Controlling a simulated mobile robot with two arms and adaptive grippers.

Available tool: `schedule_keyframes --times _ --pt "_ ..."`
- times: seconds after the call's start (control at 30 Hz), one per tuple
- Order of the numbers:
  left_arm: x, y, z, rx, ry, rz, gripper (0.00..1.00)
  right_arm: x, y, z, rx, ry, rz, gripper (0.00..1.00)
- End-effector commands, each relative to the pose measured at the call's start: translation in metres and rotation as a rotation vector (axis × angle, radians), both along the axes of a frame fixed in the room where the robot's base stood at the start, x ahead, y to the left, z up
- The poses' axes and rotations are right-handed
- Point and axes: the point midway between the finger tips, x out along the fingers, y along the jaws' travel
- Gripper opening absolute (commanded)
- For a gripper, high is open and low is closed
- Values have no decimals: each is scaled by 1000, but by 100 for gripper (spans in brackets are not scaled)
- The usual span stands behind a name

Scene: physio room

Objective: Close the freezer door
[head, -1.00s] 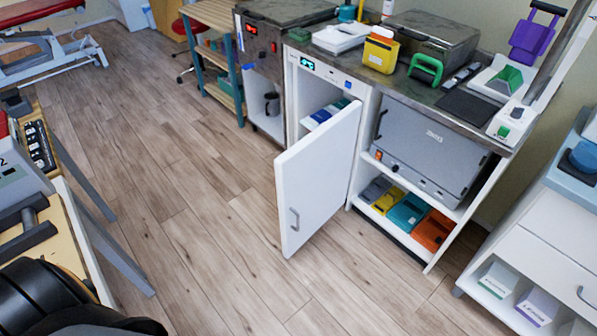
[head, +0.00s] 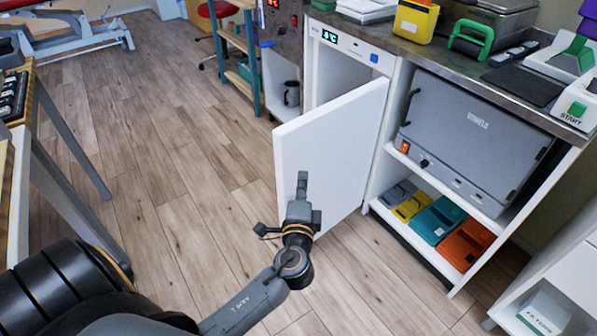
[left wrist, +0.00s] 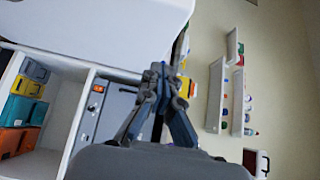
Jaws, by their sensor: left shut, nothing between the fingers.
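The freezer is a white under-counter unit with a display panel (head: 345,45) at its top. Its white door (head: 335,140) stands open, swung out into the room, and in the head view it hides much of the interior. My left gripper (head: 302,180) is shut and empty, in front of the door's outer face near its lower free edge. It covers the place of the door handle, and I cannot tell if it touches the door. In the left wrist view the shut fingers (left wrist: 160,72) are in the middle, with a white panel above them. My right gripper is not in view.
Right of the freezer is a shelf bay with a grey cabinet (head: 470,135) and coloured boxes (head: 437,220) below. The dark countertop (head: 455,70) holds devices. A table (head: 22,100) stands at the left. The wooden floor before the door is clear.

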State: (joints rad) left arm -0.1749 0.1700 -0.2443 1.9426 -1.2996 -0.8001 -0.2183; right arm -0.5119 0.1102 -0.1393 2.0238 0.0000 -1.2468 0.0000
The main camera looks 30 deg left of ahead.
Motion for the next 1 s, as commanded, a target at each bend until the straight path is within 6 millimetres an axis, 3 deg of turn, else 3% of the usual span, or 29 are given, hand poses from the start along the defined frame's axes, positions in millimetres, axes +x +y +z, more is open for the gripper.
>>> schedule_keyframes --times 0.47,0.7,1.0 --pt "84 46 1 0 0 1 0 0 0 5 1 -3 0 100" --pt "90 76 -1 -1 4 -1 0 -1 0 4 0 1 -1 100" --pt "92 82 -1 -3 4 -1 0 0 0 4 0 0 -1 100"
